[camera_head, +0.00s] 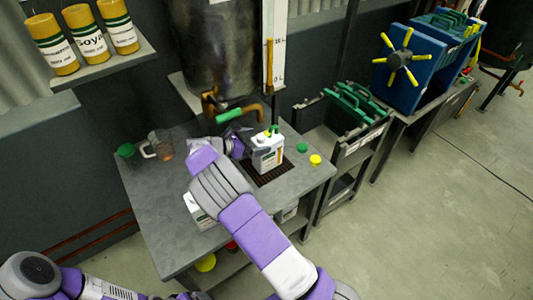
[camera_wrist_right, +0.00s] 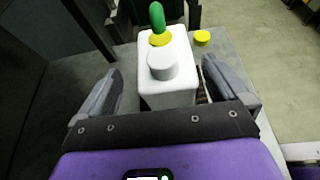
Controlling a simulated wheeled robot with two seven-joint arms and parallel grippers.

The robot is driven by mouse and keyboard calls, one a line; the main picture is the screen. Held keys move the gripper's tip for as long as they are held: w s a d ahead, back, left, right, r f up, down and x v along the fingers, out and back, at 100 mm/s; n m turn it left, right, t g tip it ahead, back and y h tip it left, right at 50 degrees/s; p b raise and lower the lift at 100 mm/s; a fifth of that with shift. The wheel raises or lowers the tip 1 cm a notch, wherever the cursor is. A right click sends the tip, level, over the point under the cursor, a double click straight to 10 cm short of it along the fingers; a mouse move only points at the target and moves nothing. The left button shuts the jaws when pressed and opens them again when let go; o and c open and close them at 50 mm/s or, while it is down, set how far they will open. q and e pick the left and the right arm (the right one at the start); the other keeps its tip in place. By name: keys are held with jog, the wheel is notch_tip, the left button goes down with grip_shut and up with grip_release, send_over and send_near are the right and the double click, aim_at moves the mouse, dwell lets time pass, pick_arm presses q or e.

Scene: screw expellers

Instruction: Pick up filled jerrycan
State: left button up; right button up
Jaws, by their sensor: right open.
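A white jerrycan (camera_head: 267,158) with a green-marked label stands upright on a dark grate (camera_head: 274,175) in the table top, below the tank's tap. It has a yellow and green piece on top. In the right wrist view the jerrycan (camera_wrist_right: 168,85) sits between the spread fingers, with a white knob on top and the yellow ring and green piece beyond. My right gripper (camera_head: 243,147) is open, reaching in from the left of the jerrycan, and it also shows in the wrist view (camera_wrist_right: 160,92). Gaps show beside both fingers. My left gripper is not in view.
A tank (camera_head: 215,45) with a green-handled tap (camera_head: 229,116) hangs above the table (camera_head: 160,205). Green and yellow caps (camera_head: 315,159) lie right of the jerrycan. A glass jug (camera_head: 161,146) stands left. Another white container (camera_head: 199,212) is partly behind my arm. A crate rack (camera_head: 350,125) stands right.

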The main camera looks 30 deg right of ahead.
aim_at(267, 140)
jog(key=x, duration=0.1)
jog(key=b+x, duration=0.1)
jog(key=x, duration=0.3)
jog(key=shift+s+d+f, duration=0.1)
jog(key=shift+s+d, duration=0.05)
jog(key=shift+s, duration=0.1)
jog(key=shift+c, duration=0.3)
grip_shut()
